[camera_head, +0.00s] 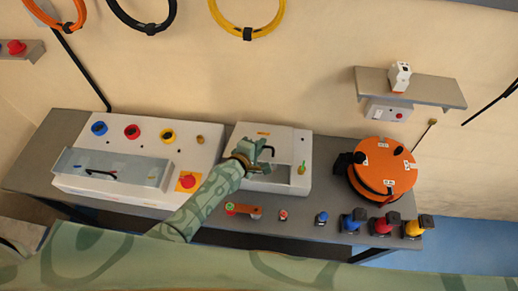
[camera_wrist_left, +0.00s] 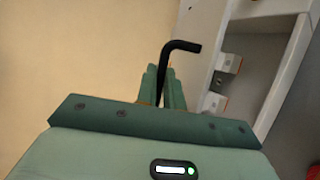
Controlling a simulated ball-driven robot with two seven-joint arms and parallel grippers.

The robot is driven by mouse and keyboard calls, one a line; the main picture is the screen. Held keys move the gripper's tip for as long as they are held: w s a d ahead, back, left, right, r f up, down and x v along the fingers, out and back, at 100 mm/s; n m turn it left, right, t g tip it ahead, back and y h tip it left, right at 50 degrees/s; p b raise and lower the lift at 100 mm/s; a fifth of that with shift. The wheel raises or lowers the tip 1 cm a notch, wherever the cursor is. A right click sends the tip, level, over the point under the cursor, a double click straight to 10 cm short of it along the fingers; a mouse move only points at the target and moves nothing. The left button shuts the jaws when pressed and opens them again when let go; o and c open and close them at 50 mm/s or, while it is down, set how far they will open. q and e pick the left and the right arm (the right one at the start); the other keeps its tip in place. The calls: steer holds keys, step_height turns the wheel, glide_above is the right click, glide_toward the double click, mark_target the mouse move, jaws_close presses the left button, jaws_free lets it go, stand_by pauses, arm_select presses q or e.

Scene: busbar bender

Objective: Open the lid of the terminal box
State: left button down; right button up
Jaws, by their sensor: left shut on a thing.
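The terminal box (camera_head: 299,150) is the pale box in the middle of the bench in the head view. A grey recess shows along its front part, and the wrist view shows its pale wall (camera_wrist_left: 212,50) and light parts inside a grey opening. I cannot tell how the lid is seated. My left gripper (camera_head: 248,156) is over the left side of the box. In the wrist view the left gripper (camera_wrist_left: 163,88) is shut on a black L-shaped rod (camera_wrist_left: 168,62), like a hex key, whose bent end points right. My right gripper is out of view.
A control panel (camera_head: 150,132) with knobs and a clear cover stands left of the box. An orange cable reel (camera_head: 384,165) stands to the right. Small buttons and coloured connectors (camera_head: 384,224) line the front edge. A shelf (camera_head: 425,88) juts from the wall above.

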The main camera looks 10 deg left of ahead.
arm_select(q)
steer(key=shift+w+r+p, duration=0.7)
steer(key=shift+w+r, duration=0.55)
steer(key=shift+r, duration=0.3)
steer(key=c, duration=1.8)
jaws_free()
steer(key=shift+w, duration=0.1)
steer(key=shift+s+a+r+p, duration=0.15)
steer(key=shift+s+r+p, duration=0.1)
steer(key=shift+s+p, duration=0.15)
steer(key=p+v, duration=0.2)
steer(key=v, duration=0.4)
steer(key=p+v, duration=0.1)
steer(key=v, duration=0.8)
steer(key=shift+s, duration=0.25)
